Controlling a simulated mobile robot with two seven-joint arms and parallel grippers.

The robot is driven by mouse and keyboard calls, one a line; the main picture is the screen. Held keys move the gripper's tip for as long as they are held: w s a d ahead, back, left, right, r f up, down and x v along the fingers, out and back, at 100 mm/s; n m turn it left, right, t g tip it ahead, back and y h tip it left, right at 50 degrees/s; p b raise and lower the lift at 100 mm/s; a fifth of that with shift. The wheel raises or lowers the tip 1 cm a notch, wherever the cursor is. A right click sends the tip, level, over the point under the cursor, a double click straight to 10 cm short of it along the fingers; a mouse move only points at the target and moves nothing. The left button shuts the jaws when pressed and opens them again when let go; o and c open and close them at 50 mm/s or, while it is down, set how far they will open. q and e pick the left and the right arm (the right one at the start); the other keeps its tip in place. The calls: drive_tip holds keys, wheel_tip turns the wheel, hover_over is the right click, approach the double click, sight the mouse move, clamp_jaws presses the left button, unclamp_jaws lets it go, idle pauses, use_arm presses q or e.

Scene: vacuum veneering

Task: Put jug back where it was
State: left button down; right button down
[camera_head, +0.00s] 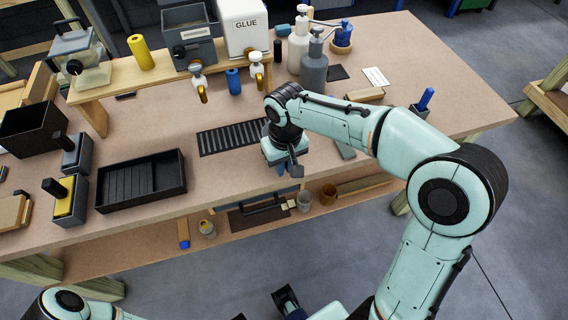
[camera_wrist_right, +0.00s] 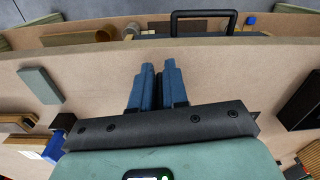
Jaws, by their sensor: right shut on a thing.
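A clear vessel with a dark handle (camera_head: 80,62), the most jug-like thing I see, stands on the wooden riser at the left of the head view. My right gripper (camera_head: 277,172) is low over the bench's front edge, far to the right of that vessel. In the right wrist view its blue fingers (camera_wrist_right: 158,84) are close together. The thing between them is hidden, so I cannot tell what it is. Dark and teal parts of mine show at the bottom of the head view; I cannot make out my left gripper's fingers.
The wooden bench (camera_head: 360,130) has bare room right of the slotted black plate (camera_head: 232,138). A black tray (camera_head: 140,180) lies left. The GLUE container (camera_head: 243,28) and pump bottles (camera_head: 314,70) stand at the back. A drawer handle (camera_wrist_right: 203,14) shows below the front edge.

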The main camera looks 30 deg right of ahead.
drive_tip(key=shift+f, duration=0.15)
drive_tip(key=c, duration=1.1)
unclamp_jaws()
drive_tip(key=shift+r, duration=0.3)
wheel_tip(320, 180, up, 12)
drive_tip(key=shift+s+d+f+p, duration=0.1)
drive_tip(key=shift+p, duration=1.05)
